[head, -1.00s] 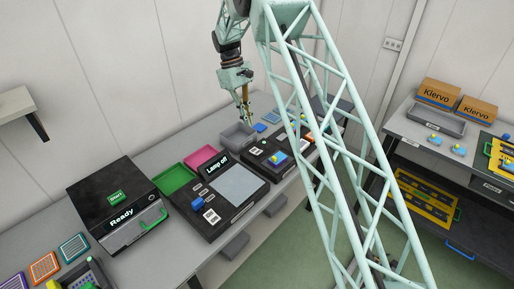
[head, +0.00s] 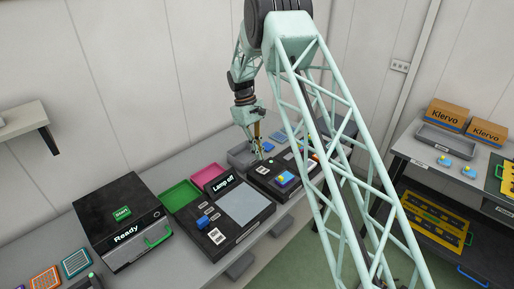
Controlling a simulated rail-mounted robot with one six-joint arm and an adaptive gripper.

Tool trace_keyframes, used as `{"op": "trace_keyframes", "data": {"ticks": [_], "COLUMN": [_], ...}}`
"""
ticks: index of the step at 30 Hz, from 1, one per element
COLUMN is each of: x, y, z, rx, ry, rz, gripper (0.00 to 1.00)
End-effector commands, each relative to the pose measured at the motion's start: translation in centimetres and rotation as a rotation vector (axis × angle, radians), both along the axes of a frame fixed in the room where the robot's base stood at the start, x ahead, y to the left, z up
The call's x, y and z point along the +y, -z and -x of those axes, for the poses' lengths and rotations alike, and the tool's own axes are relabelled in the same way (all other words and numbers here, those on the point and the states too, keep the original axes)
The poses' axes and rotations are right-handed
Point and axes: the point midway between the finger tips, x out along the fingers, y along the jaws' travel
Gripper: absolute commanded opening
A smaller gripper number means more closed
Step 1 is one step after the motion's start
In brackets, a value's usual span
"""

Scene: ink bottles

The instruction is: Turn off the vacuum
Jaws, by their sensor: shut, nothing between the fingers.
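My gripper (head: 263,156) is shut and empty, pointing down at the back edge of a black device (head: 258,178) on the bench. I cannot tell whether its tips touch the device. A blue piece with a yellow top (head: 285,179) sits on that device, beside a white label. No lettering for the vacuum can be read, so I cannot tell for sure that this device is the vacuum, nor its switch state. The right part of the device is partly hidden behind my arm.
Left of it stands a black panel (head: 256,228) with a "Lamp off" sign, then a black "Ready" box (head: 95,222). Green (head: 180,194), pink (head: 207,177) and grey (head: 238,158) trays lie behind. A side bench (head: 408,150) at right holds Klervo boxes (head: 447,114).

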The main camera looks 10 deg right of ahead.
Motion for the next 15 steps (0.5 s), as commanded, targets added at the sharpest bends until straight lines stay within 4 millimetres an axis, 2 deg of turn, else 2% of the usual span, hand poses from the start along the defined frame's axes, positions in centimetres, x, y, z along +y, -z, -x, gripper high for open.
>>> {"op": "trace_keyframes", "data": {"ticks": [9,15], "x": [-0.7,-1.0], "y": [3.9,5.6], "z": [1.1,1.5], "rx": [0.002,0.001], "ry": [0.000,0.000], "rz": [0.000,0.001], "gripper": [0.00,0.00]}}
